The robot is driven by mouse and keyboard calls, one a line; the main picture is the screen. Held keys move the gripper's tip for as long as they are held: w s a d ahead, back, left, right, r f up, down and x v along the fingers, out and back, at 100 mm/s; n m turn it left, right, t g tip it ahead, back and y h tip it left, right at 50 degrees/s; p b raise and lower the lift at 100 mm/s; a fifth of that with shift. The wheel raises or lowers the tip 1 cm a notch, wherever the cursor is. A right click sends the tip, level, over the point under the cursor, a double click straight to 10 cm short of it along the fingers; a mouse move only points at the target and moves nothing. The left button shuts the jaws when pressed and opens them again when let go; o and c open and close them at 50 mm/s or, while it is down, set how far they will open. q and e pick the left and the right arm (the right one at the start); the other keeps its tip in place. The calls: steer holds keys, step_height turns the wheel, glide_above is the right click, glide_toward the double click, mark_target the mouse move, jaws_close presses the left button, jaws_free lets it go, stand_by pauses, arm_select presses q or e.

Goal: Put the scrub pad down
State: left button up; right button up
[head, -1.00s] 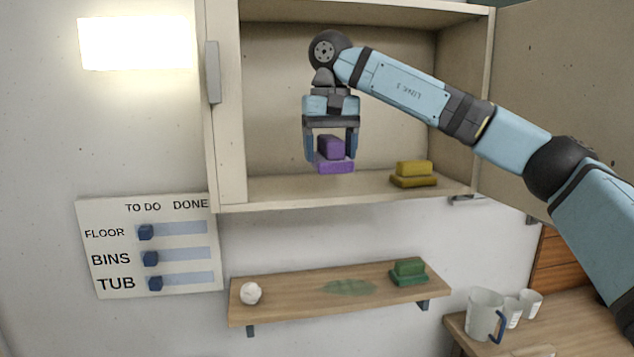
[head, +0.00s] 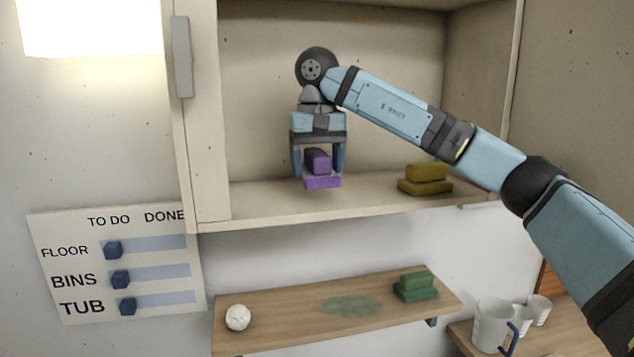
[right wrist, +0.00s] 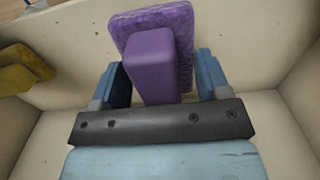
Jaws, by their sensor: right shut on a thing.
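The purple scrub pad (head: 322,181), a flat pad with a block handle, is held by my right gripper (head: 319,167) inside the open wall cabinet. My right gripper points down with its fingers either side of the handle. The pad also shows in the right wrist view (right wrist: 150,65) between the fingers (right wrist: 160,80). In the head view it appears over the cabinet floor (head: 270,200); whether it touches the floor I cannot tell. A yellow scrub pad (head: 425,180) sits on the cabinet floor to the right. My left gripper is out of view.
Below, a wooden shelf (head: 270,311) carries a white ball (head: 237,317), a green stain (head: 350,306) and a green scrub pad (head: 415,287). A to-do board (head: 75,225) hangs left. A mug (head: 491,325) and cups stand lower right. The cabinet floor left of the purple pad is clear.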

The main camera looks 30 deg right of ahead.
mark_target(317, 152)
step_height(317, 152, down, 2)
steer(key=shift+s+a+f, duration=0.15)
steer(key=shift+f, duration=0.7)
steer(key=o, duration=0.8)
steer(key=shift+f, duration=0.1)
step_height(317, 152, up, 12)
steer(key=shift+r, duration=0.2)
